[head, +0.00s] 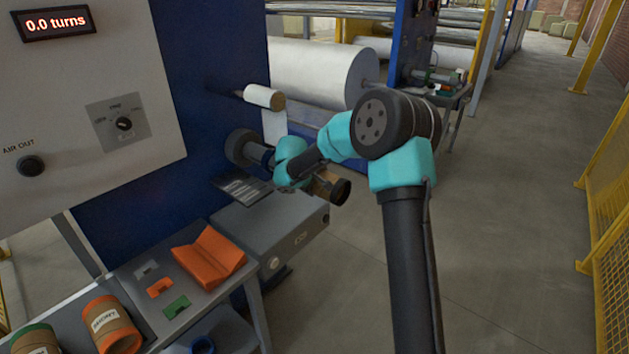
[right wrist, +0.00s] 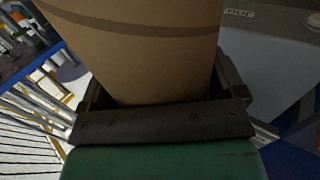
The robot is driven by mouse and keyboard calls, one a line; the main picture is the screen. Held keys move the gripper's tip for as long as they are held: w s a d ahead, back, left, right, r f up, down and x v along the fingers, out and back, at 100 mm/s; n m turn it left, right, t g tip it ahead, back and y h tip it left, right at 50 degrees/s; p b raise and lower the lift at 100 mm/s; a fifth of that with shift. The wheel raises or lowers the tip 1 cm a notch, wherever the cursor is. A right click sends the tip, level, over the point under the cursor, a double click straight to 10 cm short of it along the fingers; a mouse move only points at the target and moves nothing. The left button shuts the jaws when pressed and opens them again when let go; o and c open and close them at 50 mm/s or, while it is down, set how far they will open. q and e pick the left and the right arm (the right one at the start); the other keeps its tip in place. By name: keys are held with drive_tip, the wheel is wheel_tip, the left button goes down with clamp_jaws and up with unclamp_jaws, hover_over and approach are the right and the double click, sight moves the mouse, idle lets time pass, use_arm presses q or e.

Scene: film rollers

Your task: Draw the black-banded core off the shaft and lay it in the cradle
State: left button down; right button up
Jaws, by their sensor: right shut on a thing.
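The dark shaft (head: 262,155) sticks out of the blue machine panel, left of my wrist. My wrist hides the space between shaft and core, so I cannot tell whether they still overlap. The orange V-shaped cradle (head: 208,257) lies empty on the bench. My left gripper is out of view.
A grey box (head: 275,230) stands below the shaft. Small grey, orange and green pieces (head: 176,306) lie beside the cradle. Cores with orange (head: 110,322) and green (head: 35,340) bands stand at the bench's near left. A white roll (head: 262,96) sits above the shaft.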

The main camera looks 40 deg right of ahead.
drive_tip(key=shift+s+d, duration=0.2)
drive_tip(key=shift+s, duration=0.6)
drive_tip(key=shift+s+d, duration=0.25)
drive_tip(key=shift+s, duration=0.55)
drive_tip(key=shift+s+d, duration=0.2)
drive_tip(key=shift+s, duration=0.6)
drive_tip(key=shift+s+d, duration=0.25)
drive_tip(key=shift+s, duration=0.55)
drive_tip(key=shift+s+d, duration=0.25)
drive_tip(key=shift+s, duration=0.55)
drive_tip(key=shift+s+d, duration=0.25)
drive_tip(key=shift+s, duration=0.55)
drive_tip(key=shift+s, duration=0.1)
drive_tip(key=shift+s+d, duration=0.25)
drive_tip(key=shift+s, duration=0.65)
drive_tip(key=shift+s+d, duration=0.25)
drive_tip(key=shift+s, duration=0.6)
drive_tip(key=s+d+r, duration=0.2)
drive_tip(key=s+r, duration=0.3)
drive_tip(key=s, duration=0.1)
drive_tip(key=shift+s, duration=0.35)
